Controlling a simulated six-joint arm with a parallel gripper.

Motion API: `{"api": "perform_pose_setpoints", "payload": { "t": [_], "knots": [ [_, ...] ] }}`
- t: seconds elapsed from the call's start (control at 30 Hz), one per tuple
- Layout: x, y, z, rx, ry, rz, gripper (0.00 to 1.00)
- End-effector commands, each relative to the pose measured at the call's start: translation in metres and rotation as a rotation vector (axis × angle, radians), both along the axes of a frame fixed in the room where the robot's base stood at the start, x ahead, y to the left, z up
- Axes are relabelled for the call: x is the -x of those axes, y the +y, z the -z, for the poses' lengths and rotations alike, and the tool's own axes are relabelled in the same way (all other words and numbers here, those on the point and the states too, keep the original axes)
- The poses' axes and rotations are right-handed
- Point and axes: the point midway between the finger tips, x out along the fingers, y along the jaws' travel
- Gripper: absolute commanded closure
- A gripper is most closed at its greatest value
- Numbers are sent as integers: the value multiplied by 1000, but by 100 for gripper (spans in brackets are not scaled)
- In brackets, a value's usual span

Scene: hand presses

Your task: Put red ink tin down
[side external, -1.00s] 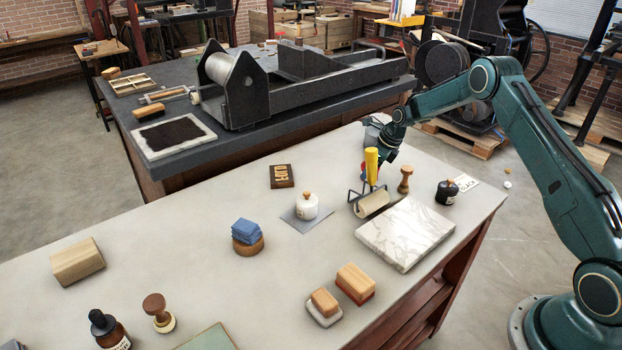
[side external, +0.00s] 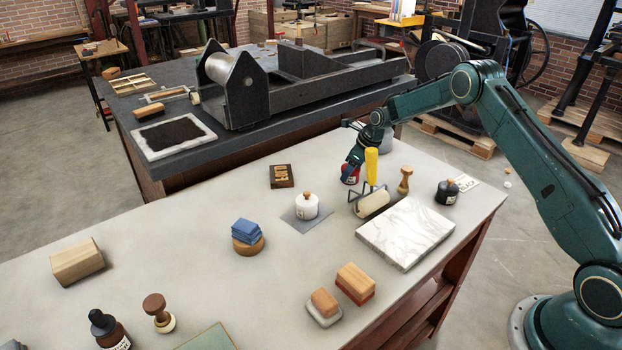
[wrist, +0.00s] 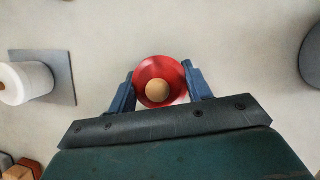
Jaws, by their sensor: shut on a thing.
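The red ink tin (side external: 349,176) is at the far side of the pale table, partly hidden by my fingers and near the yellow-handled roller. In the wrist view the tin (wrist: 146,72) shows from above, a round red lid with a pale wooden knob. My gripper (side external: 352,166) points down at it, and in the wrist view its two blue fingers (wrist: 159,76) close on opposite sides of the tin. The tin looks upright and is at or very near the table top; I cannot tell whether its base touches.
The roller (side external: 372,203) with its yellow handle (side external: 371,166) stands close in front. A white tin (side external: 306,206) sits on a grey card to the left. A wooden stamp (side external: 405,181), black tin (side external: 447,192) and marble slab (side external: 406,233) are to the right.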

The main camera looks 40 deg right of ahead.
Motion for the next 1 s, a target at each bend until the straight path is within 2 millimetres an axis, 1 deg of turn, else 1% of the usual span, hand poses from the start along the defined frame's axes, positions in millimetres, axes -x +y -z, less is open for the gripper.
{"api": "perform_pose_setpoints", "payload": {
  "t": [0.23,0.27,0.3,0.37,0.77,0.87,1.0],
  "knots": [
    [-1,0,-1,0,-2,-1,81],
    [-1,0,-1,0,-2,-1,45],
    [-1,0,-1,0,-2,-1,37],
    [-1,0,-1,0,-2,-1,25],
    [1,0,-2,0,0,0,25],
    [2,-1,-6,0,-1,0,25],
    [5,-3,-16,0,-2,0,25]
  ]
}}
